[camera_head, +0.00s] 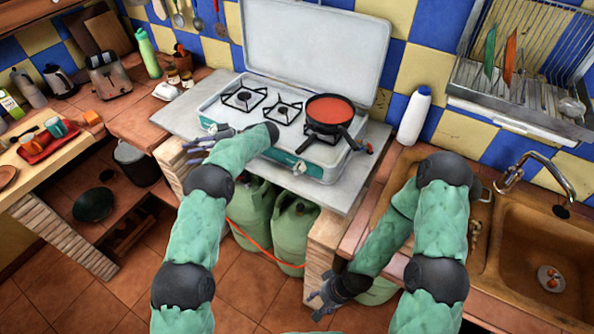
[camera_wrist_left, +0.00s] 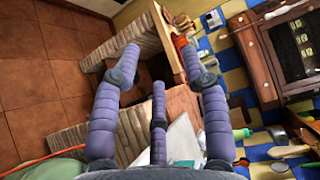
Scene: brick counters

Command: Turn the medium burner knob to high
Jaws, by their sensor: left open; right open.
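The stove (camera_head: 222,113) is a white camping hob with its lid raised and several burners. Its teal front panel (camera_head: 314,171) carries a knob (camera_head: 300,167) right of my left wrist. My left wrist and forearm cover the middle of the panel, so I cannot make out the medium burner knob. My left gripper (camera_head: 196,145) is open and empty at the stove's front left corner, with its fingers pointing left. Its spread fingers also show in the left wrist view (camera_wrist_left: 158,62), with nothing between them. My right gripper (camera_head: 325,298) is open and empty, low in front of the right counter.
Green gas bottles (camera_head: 296,228) with an orange hose stand below. A white bottle (camera_head: 414,116) and sink (camera_head: 535,240) are at right. A red tray (camera_head: 38,151) is at left.

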